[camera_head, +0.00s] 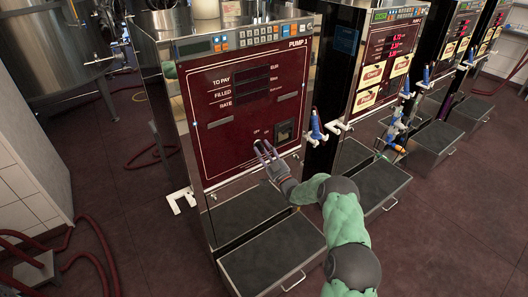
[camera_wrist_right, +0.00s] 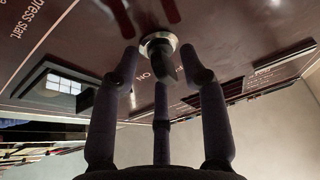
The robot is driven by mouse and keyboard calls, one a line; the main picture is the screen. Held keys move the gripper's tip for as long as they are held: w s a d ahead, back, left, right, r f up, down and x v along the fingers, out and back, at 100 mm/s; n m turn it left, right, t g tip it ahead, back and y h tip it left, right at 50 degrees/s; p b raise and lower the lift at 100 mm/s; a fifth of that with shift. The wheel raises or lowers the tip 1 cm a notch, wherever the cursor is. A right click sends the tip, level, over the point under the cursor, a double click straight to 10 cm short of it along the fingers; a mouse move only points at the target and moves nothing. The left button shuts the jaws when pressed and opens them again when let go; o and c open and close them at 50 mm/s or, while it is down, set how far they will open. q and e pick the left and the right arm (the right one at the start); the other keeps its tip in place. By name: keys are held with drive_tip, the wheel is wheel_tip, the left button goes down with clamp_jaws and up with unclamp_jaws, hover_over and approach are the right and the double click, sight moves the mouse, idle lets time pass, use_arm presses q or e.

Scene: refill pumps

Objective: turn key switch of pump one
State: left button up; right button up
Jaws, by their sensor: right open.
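Pump one (camera_head: 228,98) stands at the left centre, a dark red front panel labelled PUMP 1 in a metal cabinet. My right gripper (camera_head: 264,148) is at the lower middle of this panel, just below a small OFF label. The key switch is too small and covered by the fingers to make out in the head view. In the right wrist view the key switch (camera_wrist_right: 158,42) is a round metal collar with a dark key piece. The open fingers of my right gripper (camera_wrist_right: 158,62) stand around it, one on each side and one below. I cannot tell whether any finger touches it. My left gripper is not in view.
A dark square recess (camera_head: 285,131) sits right of the fingers. A blue nozzle (camera_head: 315,125) hangs on the pump's right side. An open drawer-like tray (camera_head: 272,262) juts out below. More pumps stand to the right. Red hoses (camera_head: 92,250) lie on the floor at left.

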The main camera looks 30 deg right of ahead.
clamp_jaws()
drive_tip(key=shift+a+m, duration=0.1)
drive_tip(key=shift+m, duration=0.5)
drive_tip(key=shift+m+h+b, duration=0.35)
drive_tip(key=shift+m+h, duration=0.45)
drive_tip(key=shift+m, duration=0.2)
drive_tip(key=m+h, duration=0.1)
drive_tip(key=m, duration=0.1)
drive_tip(key=m+h, duration=0.1)
drive_tip(key=m, duration=0.2)
drive_tip(key=shift+a+g+b, duration=0.15)
drive_tip(key=shift+g+b, duration=0.15)
drive_tip(key=shift+g, duration=0.1)
drive_tip(key=m+g+h, duration=0.1)
drive_tip(key=m, duration=0.3)
drive_tip(key=m+g+h, duration=0.1)
drive_tip(key=m+h, duration=0.1)
drive_tip(key=m, duration=0.2)
drive_tip(key=shift+a, duration=0.2)
